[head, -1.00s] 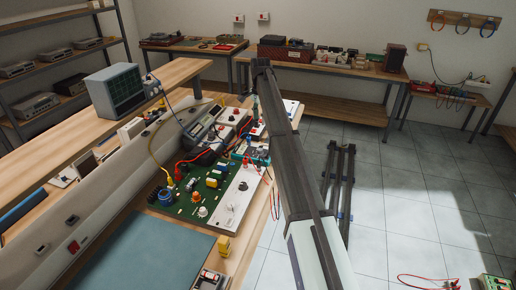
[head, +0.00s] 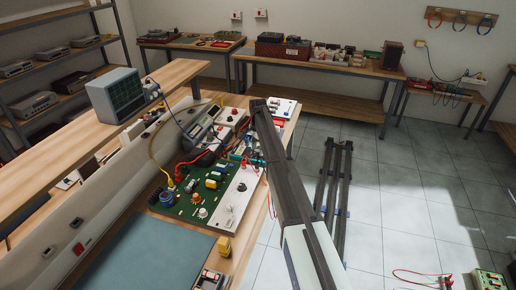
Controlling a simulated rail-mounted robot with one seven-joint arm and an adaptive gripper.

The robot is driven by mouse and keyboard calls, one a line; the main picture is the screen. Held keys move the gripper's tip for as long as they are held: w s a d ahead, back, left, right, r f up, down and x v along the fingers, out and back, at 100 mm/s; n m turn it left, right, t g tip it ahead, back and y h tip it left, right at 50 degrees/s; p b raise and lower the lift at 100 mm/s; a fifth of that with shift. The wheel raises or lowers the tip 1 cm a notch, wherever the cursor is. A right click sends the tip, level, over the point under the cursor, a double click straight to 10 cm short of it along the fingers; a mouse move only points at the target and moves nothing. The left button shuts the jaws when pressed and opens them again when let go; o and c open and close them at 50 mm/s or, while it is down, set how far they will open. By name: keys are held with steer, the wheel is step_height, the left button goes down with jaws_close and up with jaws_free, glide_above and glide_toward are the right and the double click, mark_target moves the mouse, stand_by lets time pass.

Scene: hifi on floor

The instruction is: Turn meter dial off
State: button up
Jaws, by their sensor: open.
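A grey meter-like device with a display (head: 204,115) stands on the workbench, left of my arm. Its dial is too small to make out. A green device with a pale face (head: 490,281) lies on the floor at the bottom right, cut by the frame edge, with red leads beside it. I cannot tell which of these carries the task's dial. My arm rises from the bottom right and its upper end stands in front of the bench's right edge. My gripper is not clearly visible; the arm hides that area.
A green circuit board (head: 203,190) and a blue mat (head: 150,255) lie on the bench. Red and yellow leads cross it. An oscilloscope (head: 117,95) stands on the raised shelf. A black rail frame (head: 334,185) is on the floor right of my arm. The tiled floor beyond is mostly clear.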

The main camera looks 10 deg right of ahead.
steer(key=shift+f, duration=0.3)
jaws_close()
steer(key=shift+n, duration=0.3)
steer(key=n+b, duration=0.2)
steer(key=n, duration=0.1)
steer(key=n+b, duration=0.1)
steer(key=n, duration=0.4)
steer(key=n+b, duration=0.1)
steer(key=n, duration=0.3)
steer(key=shift+n, duration=0.3)
steer(key=n+b, duration=0.1)
steer(key=n, duration=0.3)
steer(key=shift+n, duration=0.3)
